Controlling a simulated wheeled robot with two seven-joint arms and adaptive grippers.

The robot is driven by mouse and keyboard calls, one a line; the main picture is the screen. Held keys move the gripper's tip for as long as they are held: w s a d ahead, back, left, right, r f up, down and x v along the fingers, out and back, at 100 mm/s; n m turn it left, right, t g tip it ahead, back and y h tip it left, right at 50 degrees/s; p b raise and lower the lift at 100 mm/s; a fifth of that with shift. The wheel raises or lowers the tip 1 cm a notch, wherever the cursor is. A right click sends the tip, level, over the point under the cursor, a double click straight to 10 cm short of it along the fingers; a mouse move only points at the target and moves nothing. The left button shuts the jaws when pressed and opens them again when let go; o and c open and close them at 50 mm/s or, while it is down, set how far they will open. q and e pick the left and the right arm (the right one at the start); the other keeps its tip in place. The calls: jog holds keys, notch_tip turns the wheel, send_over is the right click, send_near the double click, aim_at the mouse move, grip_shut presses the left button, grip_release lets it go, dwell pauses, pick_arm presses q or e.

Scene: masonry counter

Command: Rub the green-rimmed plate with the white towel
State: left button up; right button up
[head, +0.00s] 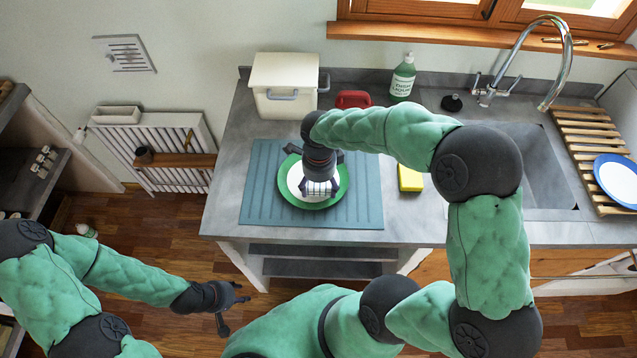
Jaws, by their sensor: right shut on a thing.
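The green-rimmed plate (336,195) lies flat on the teal mat (265,205) on the counter, its white middle partly hidden by my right gripper. My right gripper (320,184) is over the plate and shut on the white towel (318,189), which looks checked and sits against or just above the plate's middle; I cannot tell if it touches. My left gripper (232,310) is open and empty, out over the floor in front of the counter.
A white bin (284,85), a red item (353,99) and a green soap bottle (403,78) stand behind the mat. A yellow sponge (410,178) lies right of it. Further right are the sink (545,165) and a wooden rack (585,140) with a blue-rimmed plate (617,180).

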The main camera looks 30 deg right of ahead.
jog(key=shift+r+p, duration=1.35)
jog(key=shift+r, duration=1.2)
jog(key=shift+r+p, duration=0.9)
jog(key=shift+r, duration=0.65)
